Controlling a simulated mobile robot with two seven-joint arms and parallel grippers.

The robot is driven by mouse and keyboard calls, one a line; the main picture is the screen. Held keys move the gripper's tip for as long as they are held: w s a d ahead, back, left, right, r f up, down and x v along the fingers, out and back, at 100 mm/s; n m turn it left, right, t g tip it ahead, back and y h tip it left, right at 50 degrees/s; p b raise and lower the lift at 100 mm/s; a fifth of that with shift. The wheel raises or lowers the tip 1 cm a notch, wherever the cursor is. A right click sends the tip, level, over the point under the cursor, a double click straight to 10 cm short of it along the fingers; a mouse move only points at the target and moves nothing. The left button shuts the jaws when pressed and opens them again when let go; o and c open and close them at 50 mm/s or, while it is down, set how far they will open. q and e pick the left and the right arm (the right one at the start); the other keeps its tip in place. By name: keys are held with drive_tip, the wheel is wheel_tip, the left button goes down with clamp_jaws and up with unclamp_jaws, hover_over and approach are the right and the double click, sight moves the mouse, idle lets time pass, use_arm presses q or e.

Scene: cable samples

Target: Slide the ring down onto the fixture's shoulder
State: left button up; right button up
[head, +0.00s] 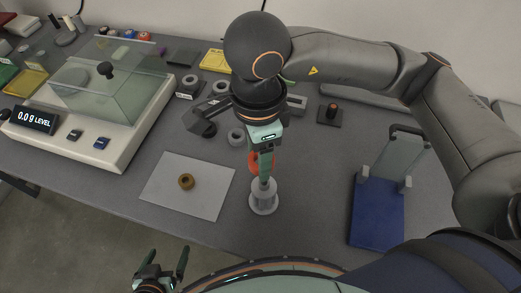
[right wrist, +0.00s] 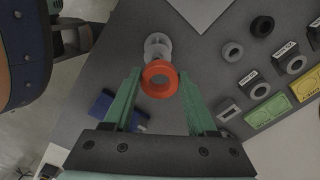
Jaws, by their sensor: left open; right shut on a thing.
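The orange-red ring (head: 254,164) is held between the fingertips of my right gripper (head: 264,172). In the right wrist view the ring (right wrist: 160,78) sits flat between both green fingers, its hole open to the camera. The grey fixture (head: 263,203) stands upright on the table just below the ring. In the right wrist view the fixture (right wrist: 157,45) shows just beyond the ring, partly covered by it. The ring looks above the fixture's top; I cannot tell whether it is around the post. My left gripper (head: 165,270) is open and empty at the table's front edge.
A balance with a glass cover (head: 75,140) stands at the left. A blue stand (head: 377,215) with a clear plate is at the right. Several grey rings and a yellow card (head: 214,61) lie behind.

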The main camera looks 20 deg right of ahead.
use_arm(q)
drive_tip(key=shift+s+d, duration=0.2)
drive_tip(key=shift+d, duration=0.15)
use_arm(e)
drive_tip(key=shift+s+d+r, duration=0.1)
drive_tip(key=shift+s+d, duration=0.1)
drive_tip(key=shift+d, duration=0.05)
use_arm(q)
drive_tip(key=shift+f, duration=0.15)
use_arm(e)
drive_tip(key=shift+f+b, duration=0.35)
drive_tip(key=shift+b, duration=0.4)
wheel_tip(320, 180, down, 3)
drive_tip(key=b, duration=0.3)
drive_tip(key=shift+b, duration=0.3)
drive_tip(key=shift+f+b, duration=0.25)
drive_tip(key=shift+b, duration=0.05)
drive_tip(key=shift+f, duration=0.1)
use_arm(q)
drive_tip(key=f, duration=0.1)
drive_tip(key=d+f, duration=0.1)
drive_tip(key=w+f, duration=0.1)
drive_tip(key=f, duration=0.1)
drive_tip(key=shift+d, duration=0.2)
drive_tip(key=shift+f, duration=0.1)
